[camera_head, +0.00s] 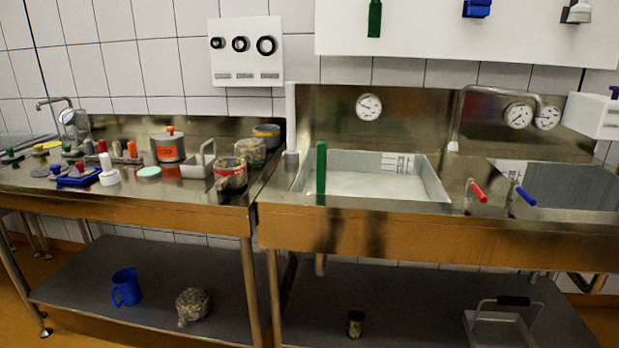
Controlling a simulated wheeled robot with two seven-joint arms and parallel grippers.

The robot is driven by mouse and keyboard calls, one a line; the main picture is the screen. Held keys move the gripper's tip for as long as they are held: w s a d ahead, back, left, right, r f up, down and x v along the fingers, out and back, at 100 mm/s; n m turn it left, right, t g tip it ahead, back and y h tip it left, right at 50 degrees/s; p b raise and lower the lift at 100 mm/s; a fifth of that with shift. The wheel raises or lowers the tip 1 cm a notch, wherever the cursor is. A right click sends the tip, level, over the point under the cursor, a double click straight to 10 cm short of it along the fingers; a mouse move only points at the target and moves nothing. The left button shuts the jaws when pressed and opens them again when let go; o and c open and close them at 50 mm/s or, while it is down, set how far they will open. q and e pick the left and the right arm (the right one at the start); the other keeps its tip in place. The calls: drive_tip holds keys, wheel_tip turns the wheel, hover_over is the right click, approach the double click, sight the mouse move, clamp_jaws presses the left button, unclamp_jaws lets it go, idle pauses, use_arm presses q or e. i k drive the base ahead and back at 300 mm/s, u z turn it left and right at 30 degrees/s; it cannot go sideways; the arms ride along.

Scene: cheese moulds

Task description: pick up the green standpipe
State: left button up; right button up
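A green upright tube (321,173), which looks like the green standpipe, stands at the front left of the sink basin (432,183). Its lower end is at the counter's front rim, and I cannot tell how it is seated. Another green object (374,18) hangs on the white wall board above; its top is cut off by the picture edge. Neither of my grippers is in view, and nothing is seen touching the green tube.
A white upright pipe (291,120) stands behind left of the green tube. Red (478,192) and blue (526,196) handles stick out at right. Tins (231,175) and a pot (168,147) crowd the left table. The counter right of the green tube's front is clear.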

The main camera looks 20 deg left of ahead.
sight(321, 145)
drive_tip(key=u, duration=0.7)
drive_tip(key=i, duration=0.8)
drive_tip(key=u, duration=0.85)
